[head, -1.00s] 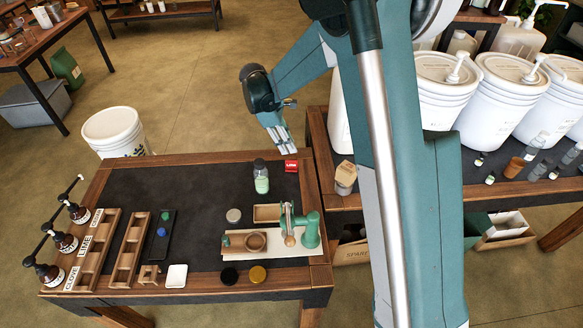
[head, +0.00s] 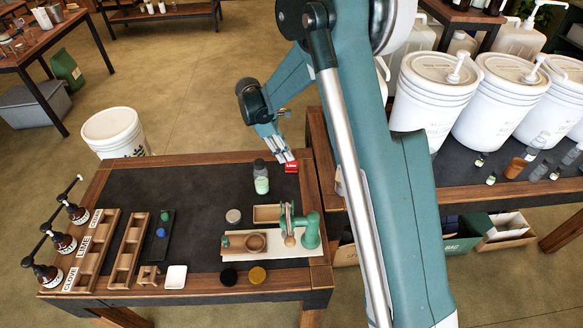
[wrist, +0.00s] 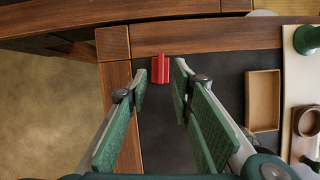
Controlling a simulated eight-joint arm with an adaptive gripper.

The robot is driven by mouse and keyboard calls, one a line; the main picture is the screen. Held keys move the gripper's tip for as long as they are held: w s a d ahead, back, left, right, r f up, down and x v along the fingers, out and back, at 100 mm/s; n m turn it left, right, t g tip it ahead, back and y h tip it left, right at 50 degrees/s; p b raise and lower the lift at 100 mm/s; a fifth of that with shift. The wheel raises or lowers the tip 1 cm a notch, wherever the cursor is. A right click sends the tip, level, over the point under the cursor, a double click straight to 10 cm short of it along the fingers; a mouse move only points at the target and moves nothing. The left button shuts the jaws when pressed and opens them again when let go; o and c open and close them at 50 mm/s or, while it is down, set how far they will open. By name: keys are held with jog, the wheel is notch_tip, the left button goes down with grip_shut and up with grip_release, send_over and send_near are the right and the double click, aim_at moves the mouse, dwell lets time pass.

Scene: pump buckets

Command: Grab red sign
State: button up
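The red sign (head: 291,167) is a small red block with white marks, near the back right corner of the dark-topped table. In the wrist view the red sign (wrist: 160,69) lies between the two fingertips and slightly beyond them. My gripper (wrist: 160,80) is open, with its green-padded fingers apart and nothing between the pads. In the head view my gripper (head: 285,157) hangs just above and beside the sign. I cannot tell the exact height between them.
A bottle with pale green contents (head: 261,177) stands left of the sign. A green press on a white board (head: 311,231) and a wooden tray (head: 266,214) stand nearer the front. The table's wooden edge (head: 230,158) runs close behind the sign. White buckets (head: 497,97) stand on the right table.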

aim_at(291, 162)
jog(key=shift+d+f, duration=0.25)
jog(key=shift+f, duration=0.25)
jog(key=shift+b+x, duration=0.7)
jog(key=shift+x, duration=1.9)
jog(key=shift+s, duration=0.1)
grip_shut()
